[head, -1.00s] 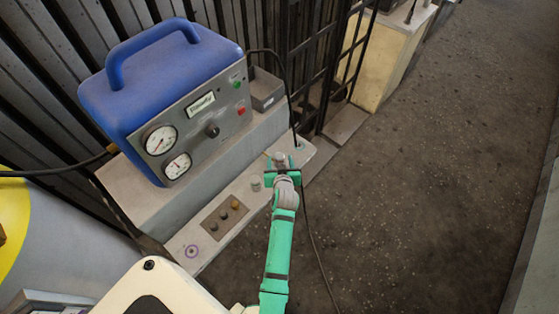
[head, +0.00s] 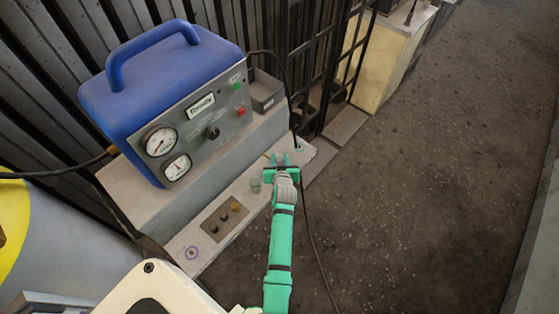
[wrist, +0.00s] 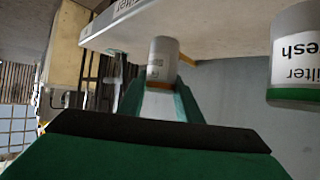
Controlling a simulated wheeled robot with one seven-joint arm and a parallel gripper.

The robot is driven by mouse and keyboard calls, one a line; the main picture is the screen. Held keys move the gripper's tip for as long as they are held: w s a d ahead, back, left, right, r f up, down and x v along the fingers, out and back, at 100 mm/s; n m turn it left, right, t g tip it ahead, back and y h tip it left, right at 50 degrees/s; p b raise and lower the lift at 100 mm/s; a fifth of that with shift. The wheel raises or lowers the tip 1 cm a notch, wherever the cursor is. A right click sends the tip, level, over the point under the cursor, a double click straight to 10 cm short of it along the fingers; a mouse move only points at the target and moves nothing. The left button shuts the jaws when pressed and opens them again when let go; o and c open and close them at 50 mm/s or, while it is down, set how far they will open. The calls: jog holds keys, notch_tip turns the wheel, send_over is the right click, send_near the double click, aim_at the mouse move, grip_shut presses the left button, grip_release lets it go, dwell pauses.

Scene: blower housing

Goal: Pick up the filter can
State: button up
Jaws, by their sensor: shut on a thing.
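A small pale grey can (wrist: 162,60) is between the green fingers of my gripper (wrist: 165,95) in the wrist view. Faint marks on it are too small to read. In the head view my gripper (head: 281,168) is shut on this can at the far right part of the pale ledge, and the fingers hide most of it. I cannot tell whether it is clear of the ledge. A second can (head: 255,185) stands on the ledge just left of my gripper.
A blue machine (head: 170,90) with gauges and knobs stands behind the ledge (head: 195,228). A small knob panel (head: 225,217) is on the ledge. A black cable hangs near my gripper. Black bars (head: 315,60) rise behind. The dark floor (head: 430,190) at right is open.

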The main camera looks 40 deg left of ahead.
aim_at(279, 158)
jog(key=shift+r, duration=0.1)
jog(key=shift+r, duration=0.2)
jog(key=r, duration=0.3)
jog(key=shift+s, duration=0.25)
jog(key=a+v, duration=0.1)
jog(key=v, duration=0.7)
jog(key=s+a+r+v, duration=0.1)
jog(key=a+v, duration=0.1)
jog(key=v, duration=0.6)
jog(key=shift+s+r, duration=0.3)
